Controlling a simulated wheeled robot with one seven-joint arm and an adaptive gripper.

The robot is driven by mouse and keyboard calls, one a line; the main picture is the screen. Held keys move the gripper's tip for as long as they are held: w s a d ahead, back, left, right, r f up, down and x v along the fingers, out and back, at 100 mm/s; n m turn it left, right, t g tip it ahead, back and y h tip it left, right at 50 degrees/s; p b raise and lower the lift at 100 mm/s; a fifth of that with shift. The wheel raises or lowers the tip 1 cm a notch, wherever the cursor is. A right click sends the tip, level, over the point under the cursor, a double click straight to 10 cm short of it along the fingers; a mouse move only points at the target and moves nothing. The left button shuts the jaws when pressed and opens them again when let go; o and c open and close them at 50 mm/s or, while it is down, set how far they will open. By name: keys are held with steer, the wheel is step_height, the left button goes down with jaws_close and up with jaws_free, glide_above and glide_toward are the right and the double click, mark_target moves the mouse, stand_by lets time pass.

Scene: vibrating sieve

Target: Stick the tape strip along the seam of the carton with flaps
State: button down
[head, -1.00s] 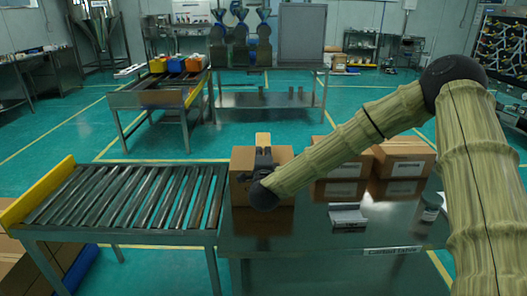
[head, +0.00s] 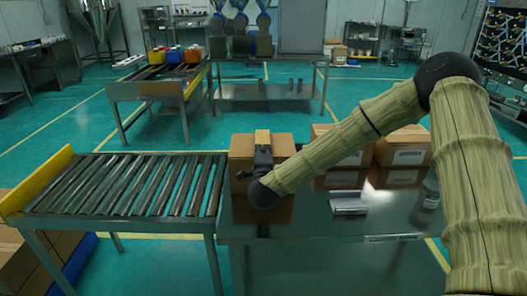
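The carton (head: 239,152) is a brown box on the left part of the steel table. A light tan tape strip (head: 262,137) shows at the middle of its top, just beyond the end of my gripper (head: 263,149). My dark gripper is at the middle of the carton's near side and top edge, seen from behind. It appears shut on the near end of the strip, though the fingertips are small and dark. I cannot tell whether the strip touches the carton top. The seam and any flaps are hidden or too small to tell.
A roller conveyor (head: 131,185) joins the table (head: 300,222) on the left. Other cartons (head: 404,150) stand at the back right. A small metal holder (head: 348,205) and a jar (head: 431,192) are on the table right of my gripper, partly under my arm.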

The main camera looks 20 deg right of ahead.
steer(key=shift+s+a, duration=0.1)
steer(key=shift+s, duration=0.1)
stand_by(0.4)
steer(key=c, duration=1.6)
jaws_free()
steer(key=shift+s, duration=0.1)
steer(key=shift+o, duration=0.2)
steer(key=shift+f, duration=0.15)
steer(key=shift+r+p, duration=0.5)
steer(key=shift+r, duration=0.8)
steer(key=shift+r+p, duration=1.25)
steer(key=shift+r, duration=1.6)
